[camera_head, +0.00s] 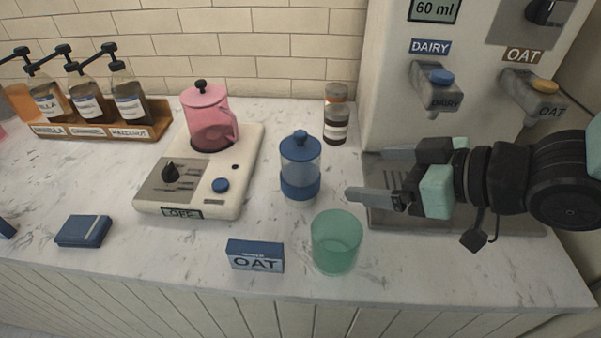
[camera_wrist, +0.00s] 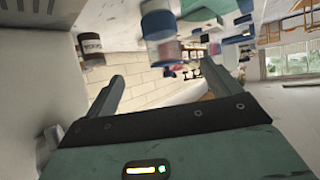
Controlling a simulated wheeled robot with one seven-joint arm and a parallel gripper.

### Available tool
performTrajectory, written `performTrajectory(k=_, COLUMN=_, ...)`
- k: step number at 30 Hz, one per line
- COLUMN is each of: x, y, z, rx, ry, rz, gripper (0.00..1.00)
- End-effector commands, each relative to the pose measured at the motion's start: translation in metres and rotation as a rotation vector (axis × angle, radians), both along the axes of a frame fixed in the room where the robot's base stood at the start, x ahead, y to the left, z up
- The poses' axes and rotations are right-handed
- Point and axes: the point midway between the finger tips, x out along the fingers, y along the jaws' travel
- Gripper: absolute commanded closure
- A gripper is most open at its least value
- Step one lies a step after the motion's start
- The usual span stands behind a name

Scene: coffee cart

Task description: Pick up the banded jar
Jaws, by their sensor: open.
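Two jars could be the banded jar, and I cannot tell for certain which is meant. My gripper (camera_head: 368,174) is open and empty. It points left, to the right of the canister and in front of the brown jar, apart from both. Its fingers show in the wrist view (camera_wrist: 162,78).
A green cup (camera_head: 336,242) and an OAT box (camera_head: 255,256) stand at the front. A pink pitcher (camera_head: 207,118) sits on a pale appliance (camera_head: 238,180) at left. The milk dispenser (camera_head: 440,30) rises behind my gripper. A blue folded item (camera_head: 83,231) lies front left.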

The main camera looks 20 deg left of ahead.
Motion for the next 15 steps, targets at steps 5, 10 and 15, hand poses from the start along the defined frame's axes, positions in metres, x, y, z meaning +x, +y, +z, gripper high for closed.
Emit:
performTrajectory(k=5, x=0.008, y=0.029, z=-0.019, rx=-0.003, ry=0.002, rz=0.004, gripper=0.11)
performTrajectory(k=10, x=0.020, y=0.058, z=-0.035, rx=-0.004, ry=0.003, rz=0.002, gripper=0.11)
performTrajectory(k=15, x=0.028, y=0.079, z=-0.047, rx=-0.004, ry=0.001, rz=0.000, gripper=0.11)
